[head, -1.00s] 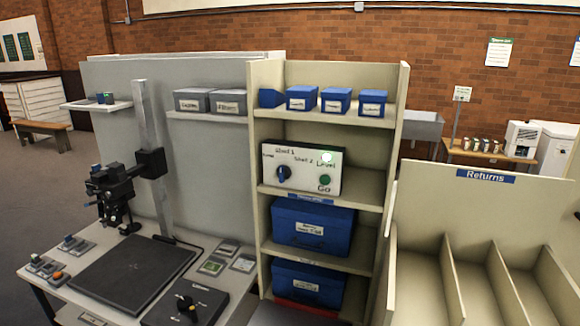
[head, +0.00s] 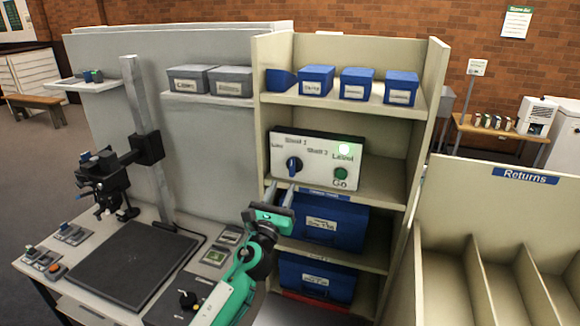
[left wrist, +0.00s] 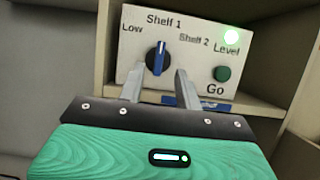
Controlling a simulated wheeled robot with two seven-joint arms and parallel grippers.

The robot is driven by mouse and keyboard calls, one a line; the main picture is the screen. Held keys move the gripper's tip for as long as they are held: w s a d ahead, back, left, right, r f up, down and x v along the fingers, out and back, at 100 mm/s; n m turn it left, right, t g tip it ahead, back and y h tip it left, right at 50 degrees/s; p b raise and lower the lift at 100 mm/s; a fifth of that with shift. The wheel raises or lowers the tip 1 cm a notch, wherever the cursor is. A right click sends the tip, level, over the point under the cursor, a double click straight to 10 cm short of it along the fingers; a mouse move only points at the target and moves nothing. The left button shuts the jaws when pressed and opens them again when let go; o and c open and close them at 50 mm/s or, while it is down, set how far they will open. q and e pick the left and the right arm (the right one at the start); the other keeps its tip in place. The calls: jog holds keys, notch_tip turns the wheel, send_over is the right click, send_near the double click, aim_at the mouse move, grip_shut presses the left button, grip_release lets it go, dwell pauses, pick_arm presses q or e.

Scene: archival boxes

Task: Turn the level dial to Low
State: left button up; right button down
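The level dial (head: 294,164) is a blue-black knob on a white panel (head: 318,157) on the middle shelf. In the left wrist view the dial (left wrist: 157,59) stands nearly upright, its white mark up toward "Shelf 1"; "Low" is printed to its left. My left gripper (head: 282,186) is open and empty, just below and in front of the dial. In the left wrist view its two fingers (left wrist: 159,72) are apart, with the dial between and beyond their tips; I cannot tell whether they touch it. My right gripper is not in view.
A green Go button (left wrist: 222,73) and a lit green lamp (left wrist: 231,36) are on the panel's right. Large blue boxes (head: 322,222) fill the lower shelves; small blue boxes (head: 357,85) stand above. The shelf unit's side wall (head: 427,120) bounds the right.

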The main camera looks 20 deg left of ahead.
aim_at(291, 166)
pick_arm(q)
jog(key=x, duration=0.7)
jog(key=shift+w+r+p, duration=0.1)
jog(key=shift+w+p, duration=0.05)
jog(key=shift+p, duration=0.2)
grip_shut()
